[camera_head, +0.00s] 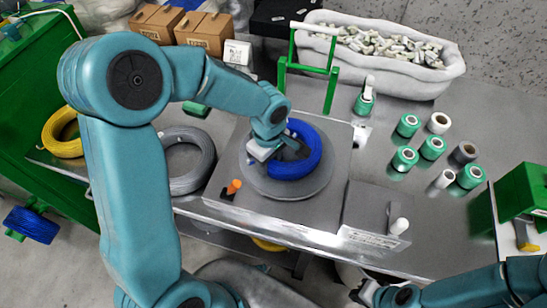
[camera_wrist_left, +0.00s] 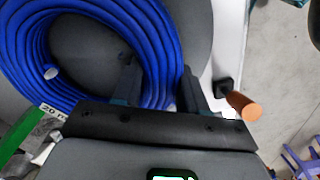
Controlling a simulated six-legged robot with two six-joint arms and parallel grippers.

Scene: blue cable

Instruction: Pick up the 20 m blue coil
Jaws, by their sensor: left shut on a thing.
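The blue coil (camera_head: 311,153) lies on a round grey plate (camera_head: 262,187) on the metal bench in the head view. In the left wrist view the blue coil (camera_wrist_left: 158,45) fills the upper left, with a pale cable end and a small tag (camera_wrist_left: 52,110) reading about "20 m". My left gripper (camera_head: 283,152) is at the coil's left side. In the left wrist view its two dark fingers (camera_wrist_left: 158,88) stand on either side of the coil's strands, shut on them. My right gripper (camera_head: 366,291) is at the bottom edge, small and partly cut off.
A grey coil (camera_head: 186,160) and a yellow coil (camera_head: 62,137) lie to the left. An orange-tipped lever (camera_head: 234,186) stands beside the plate. Several green and white rolls (camera_head: 407,125) stand on the right. A green frame (camera_head: 310,68) and a white bin (camera_head: 395,75) are behind.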

